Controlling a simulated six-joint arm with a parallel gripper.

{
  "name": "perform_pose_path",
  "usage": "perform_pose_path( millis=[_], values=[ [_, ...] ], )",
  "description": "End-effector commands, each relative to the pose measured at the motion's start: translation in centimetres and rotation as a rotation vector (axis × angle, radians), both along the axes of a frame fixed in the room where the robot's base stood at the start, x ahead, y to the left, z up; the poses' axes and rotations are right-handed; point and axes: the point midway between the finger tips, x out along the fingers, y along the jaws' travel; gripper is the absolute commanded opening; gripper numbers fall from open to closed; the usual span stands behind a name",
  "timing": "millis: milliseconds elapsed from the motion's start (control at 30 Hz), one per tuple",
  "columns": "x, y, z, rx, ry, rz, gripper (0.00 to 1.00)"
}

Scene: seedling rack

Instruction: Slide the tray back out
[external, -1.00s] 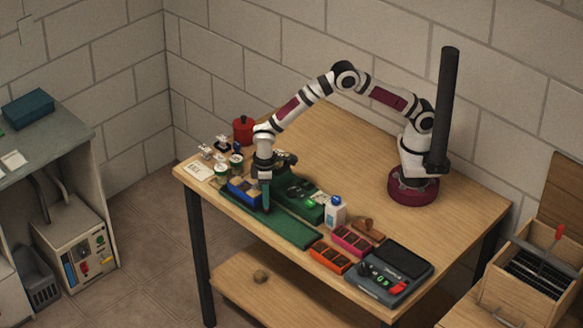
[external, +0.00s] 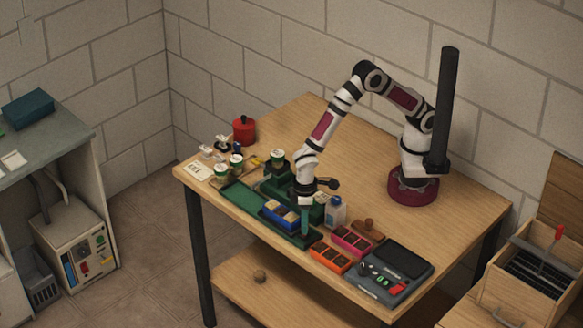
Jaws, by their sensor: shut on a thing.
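The blue tray (external: 270,217) sits on the long dark green track (external: 238,198) at the table's front edge, towards the track's right part. It holds pale and dark blocks too small to make out. My gripper (external: 305,228) points down at the tray's right end, its teal fingers low over the track. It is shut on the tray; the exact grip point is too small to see. The green station (external: 276,184) stands just behind the track, partly hidden by my wrist.
A white bottle (external: 335,213) with a blue cap stands close right of my gripper. Further right are an orange tray (external: 328,257), a pink tray (external: 351,240) and a grey control box (external: 390,276). Green-and-white cups (external: 236,162) and a red pot (external: 243,130) stand left. The table's back middle is clear.

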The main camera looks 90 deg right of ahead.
Motion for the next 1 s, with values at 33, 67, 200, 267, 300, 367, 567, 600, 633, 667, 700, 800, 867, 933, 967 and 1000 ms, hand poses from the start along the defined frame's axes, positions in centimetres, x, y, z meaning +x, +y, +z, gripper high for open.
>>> perform_pose_path(
  millis=[33, 67, 200, 267, 300, 367, 567, 600, 633, 667, 700, 800, 867, 933, 967, 1000],
  values=[
    [-0.3, 0.33, 0.03, 0.0, 0.0, 0.001, 0.0],
    [-0.45, 0.48, 0.03, 0.0, 0.0, 0.001, 0.0],
    [-0.94, 0.96, 0.02, 0.0, 0.0, 0.0, 0.0],
    [-1.05, 1.06, 0.01, 0.001, 0.0, 0.0, 0.0],
    [-1.1, 1.11, 0.01, 0.001, 0.001, -0.001, 0.0],
    [-1.15, 1.16, 0.0, 0.001, 0.002, -0.001, 0.0],
    [-1.26, 1.26, -0.01, 0.002, 0.004, -0.002, 0.0],
    [-1.28, 1.27, -0.02, 0.002, 0.005, -0.001, 0.28],
    [-1.27, 1.26, -0.02, 0.002, 0.004, -0.001, 0.34],
    [-1.26, 1.24, -0.02, 0.001, 0.004, -0.001, 0.39],
    [-1.24, 1.22, -0.02, 0.001, 0.004, -0.001, 0.4],
    [-1.18, 1.16, -0.03, 0.001, 0.003, 0.0, 0.4],
    [-1.15, 1.13, -0.02, 0.0, 0.002, 0.0, 0.4],
    [-1.12, 1.12, 0.09, 0.001, 0.002, 0.0, 0.4],
    [-1.1, 1.12, 0.25, 0.001, 0.001, -0.001, 0.4],
    [-1.06, 1.13, 0.61, 0.001, 0.0, -0.001, 0.4]
  ],
)
